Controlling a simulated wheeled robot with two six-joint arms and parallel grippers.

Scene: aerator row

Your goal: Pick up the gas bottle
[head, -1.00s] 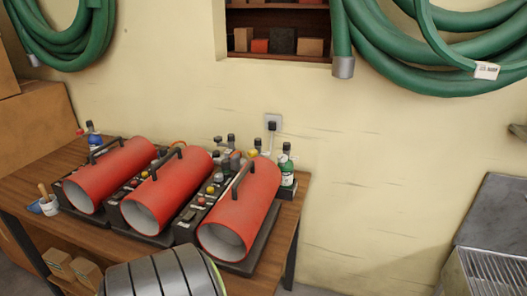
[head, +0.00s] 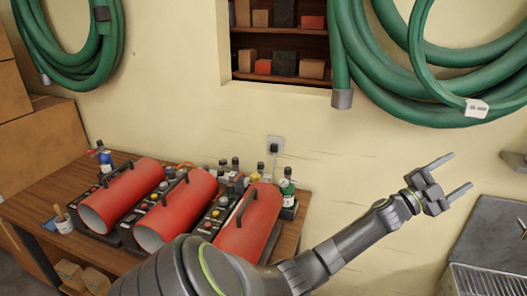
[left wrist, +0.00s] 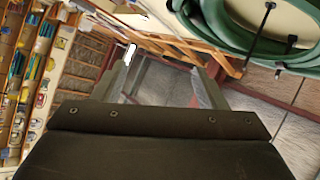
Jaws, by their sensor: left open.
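No thing is plainly marked as the gas bottle. A green bottle (head: 287,187) with a white label stands upright at the back right corner of the wooden table, behind the right red heater. A blue bottle (head: 105,158) with a dark top stands at the table's back left. Several dark-capped tops show between them, their lower parts hidden by the heaters. My left gripper (head: 462,170) is open and empty, in the air well right of the green bottle, fingers pointing right. Its open fingers also show in the left wrist view (left wrist: 163,68), with nothing between them. My right gripper is out of view.
Red cylindrical heaters (head: 247,226) with black handles fill the table (head: 35,195). Green hoses (head: 345,60) hang on the wall. A wall socket (head: 275,144) with a plug is above the table. A grey metal unit (head: 490,235) stands at the right.

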